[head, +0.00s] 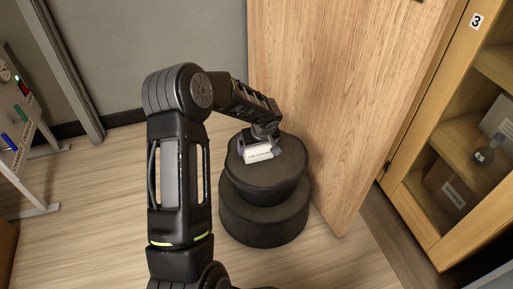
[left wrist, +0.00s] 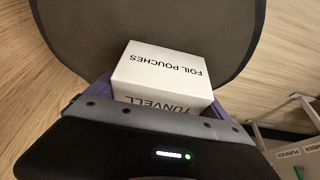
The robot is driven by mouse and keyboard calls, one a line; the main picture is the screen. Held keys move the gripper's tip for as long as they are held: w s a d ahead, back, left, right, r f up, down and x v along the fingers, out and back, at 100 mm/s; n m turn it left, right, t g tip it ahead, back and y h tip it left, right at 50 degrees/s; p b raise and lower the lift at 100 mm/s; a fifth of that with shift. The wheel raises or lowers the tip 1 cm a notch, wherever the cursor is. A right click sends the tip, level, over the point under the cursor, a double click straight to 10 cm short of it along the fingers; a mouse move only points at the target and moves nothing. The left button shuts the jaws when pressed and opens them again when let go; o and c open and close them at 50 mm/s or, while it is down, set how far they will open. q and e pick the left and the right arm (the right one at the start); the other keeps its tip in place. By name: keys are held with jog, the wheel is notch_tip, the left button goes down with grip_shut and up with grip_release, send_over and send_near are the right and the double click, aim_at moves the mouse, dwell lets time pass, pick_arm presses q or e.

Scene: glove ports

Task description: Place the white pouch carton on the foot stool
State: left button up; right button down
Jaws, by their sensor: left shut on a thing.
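The white pouch carton (head: 258,152) is at the top of the dark round foot stool (head: 264,217) in the head view. In the left wrist view the carton (left wrist: 160,75) shows the words "FOIL POUCHES", with the dark stool top (left wrist: 235,38) behind it. My left gripper (head: 262,148) is shut on the carton, its fingers partly hidden behind it. Whether the carton touches the stool top or hangs just above it, I cannot tell. My right gripper is in neither view.
A wooden door panel (head: 320,90) stands right behind the stool. An open-shelved wooden cabinet (head: 440,200) holding a flask and boxes is at the right. A whiteboard stand (head: 22,125) with markers is at the left. The floor left of the stool is clear.

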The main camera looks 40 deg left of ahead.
pick_arm(q)
jog(key=shift+f, duration=0.15)
jog(key=o, duration=1.2)
jog(key=shift+o, duration=0.2)
jog(key=shift+d+r, duration=0.1)
jog(key=shift+r, duration=0.45)
jog(key=p+v, duration=0.3)
jog(key=v, duration=0.8)
jog(key=shift+s+r, duration=0.1)
jog(key=shift+s, duration=0.05)
